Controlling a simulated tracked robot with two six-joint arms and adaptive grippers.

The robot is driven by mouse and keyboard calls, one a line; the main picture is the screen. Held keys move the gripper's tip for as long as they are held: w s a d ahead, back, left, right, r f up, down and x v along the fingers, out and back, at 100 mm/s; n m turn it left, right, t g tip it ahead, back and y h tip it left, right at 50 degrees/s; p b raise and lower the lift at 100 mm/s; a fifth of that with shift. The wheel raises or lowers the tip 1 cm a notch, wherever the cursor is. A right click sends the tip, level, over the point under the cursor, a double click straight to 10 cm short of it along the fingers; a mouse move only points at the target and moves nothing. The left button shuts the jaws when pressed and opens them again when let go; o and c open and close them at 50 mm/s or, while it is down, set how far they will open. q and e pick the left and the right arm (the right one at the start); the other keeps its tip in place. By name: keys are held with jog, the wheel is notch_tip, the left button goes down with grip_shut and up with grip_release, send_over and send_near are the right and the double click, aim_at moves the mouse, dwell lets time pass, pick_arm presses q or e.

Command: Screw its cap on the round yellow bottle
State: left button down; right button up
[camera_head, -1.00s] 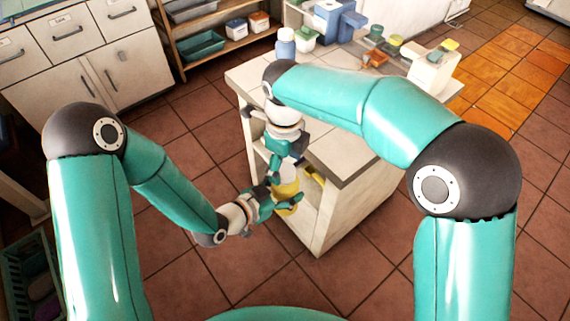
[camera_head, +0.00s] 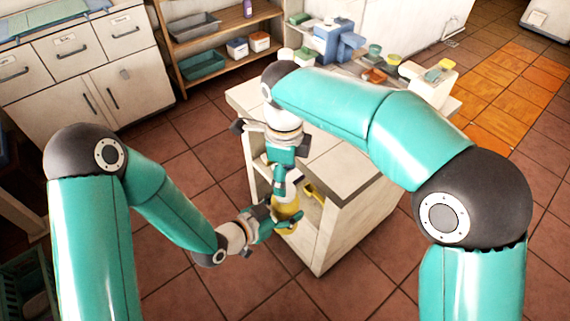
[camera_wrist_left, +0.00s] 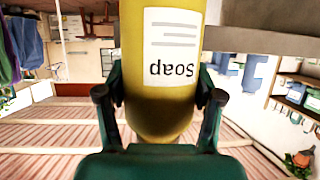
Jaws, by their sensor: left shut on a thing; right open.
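The round yellow bottle (camera_head: 287,211) is in front of the counter's open side in the head view. My left gripper (camera_head: 272,220) is shut around it. In the left wrist view the yellow bottle (camera_wrist_left: 160,108) sits between both fingers, its white "Soap" label upside down in the picture. My right gripper (camera_head: 280,186) is open and points down just above the bottle's top. I cannot make out the cap; the right gripper covers the bottle's top in the head view, and the wrist view cuts it off.
The counter (camera_head: 345,165) stands right behind the bottle, with a yellow object (camera_head: 313,192) in its open side. Blue boxes (camera_head: 338,40) and small containers crowd its far end. A shelf (camera_head: 225,55) and white cabinets (camera_head: 90,65) stand behind.

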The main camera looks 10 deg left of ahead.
jog(key=n, duration=0.6)
jog(key=shift+n, duration=0.3)
jog(key=n, duration=0.4)
jog(key=shift+d, duration=0.1)
jog(key=n, duration=0.4)
jog(key=shift+s+r, duration=0.1)
jog(key=shift+r, duration=0.05)
jog(key=n, duration=0.7)
jog(key=shift+r, duration=0.15)
jog(key=n, duration=0.6)
jog(key=shift+r, duration=0.2)
jog(key=n, duration=0.4)
jog(key=shift+r+n, duration=0.15)
jog(key=shift+n, duration=0.25)
jog(key=n, duration=0.4)
jog(key=shift+r, duration=0.2)
jog(key=n, duration=0.4)
jog(key=shift+r+n, duration=0.25)
jog(key=shift+n, duration=0.05)
jog(key=shift+r+n, duration=0.2)
jog(key=shift+n, duration=0.5)
jog(key=shift+r, duration=0.25)
